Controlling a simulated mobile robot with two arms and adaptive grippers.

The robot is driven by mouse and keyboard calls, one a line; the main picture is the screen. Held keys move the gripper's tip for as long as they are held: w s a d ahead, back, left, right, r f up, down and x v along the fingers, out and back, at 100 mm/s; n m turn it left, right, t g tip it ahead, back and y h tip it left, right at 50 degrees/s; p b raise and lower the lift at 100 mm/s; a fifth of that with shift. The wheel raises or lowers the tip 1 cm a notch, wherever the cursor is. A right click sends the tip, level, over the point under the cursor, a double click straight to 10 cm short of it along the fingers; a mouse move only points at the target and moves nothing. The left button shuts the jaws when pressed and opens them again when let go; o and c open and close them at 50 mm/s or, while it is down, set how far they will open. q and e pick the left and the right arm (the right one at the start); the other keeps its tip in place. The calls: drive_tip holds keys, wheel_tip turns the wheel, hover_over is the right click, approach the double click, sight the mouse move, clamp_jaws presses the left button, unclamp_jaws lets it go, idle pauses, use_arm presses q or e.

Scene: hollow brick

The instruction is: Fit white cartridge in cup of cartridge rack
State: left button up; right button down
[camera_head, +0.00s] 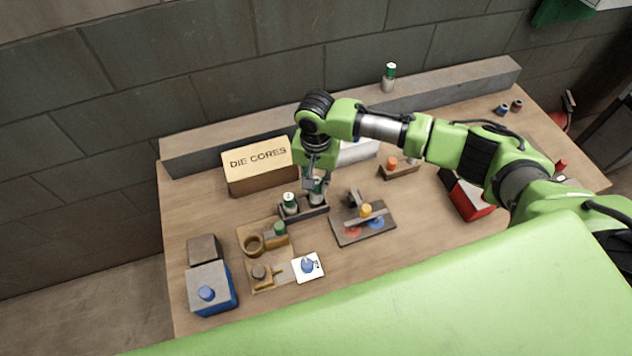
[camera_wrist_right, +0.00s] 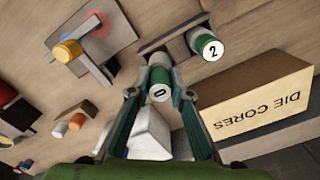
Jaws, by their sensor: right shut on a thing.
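My right gripper (camera_head: 316,184) points down over the right part of the dark cartridge rack (camera_head: 305,212). Its fingers (camera_wrist_right: 160,92) are shut on a cartridge (camera_wrist_right: 160,78) with a white, marked end and a green band. In the head view the held cartridge (camera_head: 317,191) is partly hidden by the fingers and lines up with the rack's right end. I cannot tell whether it is seated in a cup. A green and white cartridge marked 2 (camera_wrist_right: 207,46) stands at the rack's left end (camera_head: 290,202). My left gripper is not in view.
A DIE CORES box (camera_head: 262,176) stands close behind-left of the rack. A dark plate with a yellow knob (camera_head: 365,211) lies right of it. Wooden fixtures (camera_head: 253,246) and a white card (camera_head: 308,268) lie in front-left.

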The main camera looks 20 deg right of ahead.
drive_tip(key=shift+f+b, duration=0.35)
drive_tip(key=shift+f, duration=1.35)
drive_tip(key=c, duration=1.8)
unclamp_jaws()
drive_tip(key=shift+o, duration=0.2)
wheel_tip(320, 180, up, 12)
drive_tip(key=shift+r, duration=0.1)
